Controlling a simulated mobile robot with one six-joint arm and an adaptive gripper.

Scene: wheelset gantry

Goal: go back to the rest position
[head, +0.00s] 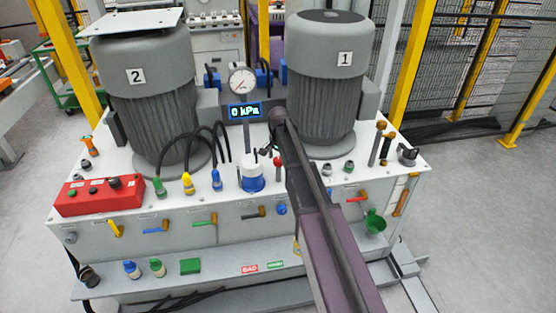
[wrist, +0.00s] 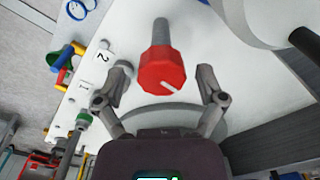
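My gripper (wrist: 164,82) is open in the wrist view, with its two fingers spread to either side of a red faceted knob (wrist: 166,72). The knob has a white line on its face and sits on a grey threaded stem. Gaps show between the knob and both fingers, and nothing is held. In the head view my arm reaches from the bottom over the white bench (head: 235,170) to its middle. The fingers cannot be made out clearly there. A small red part (head: 277,161) shows just left of my arm.
Grey motor 2 (head: 152,100) and motor 1 (head: 328,85) flank my arm. A gauge (head: 242,82) stands between them above a display reading 0 kPa. A red switch box (head: 98,195), hoses and several coloured valve levers line the bench. Open floor (head: 480,220) lies right.

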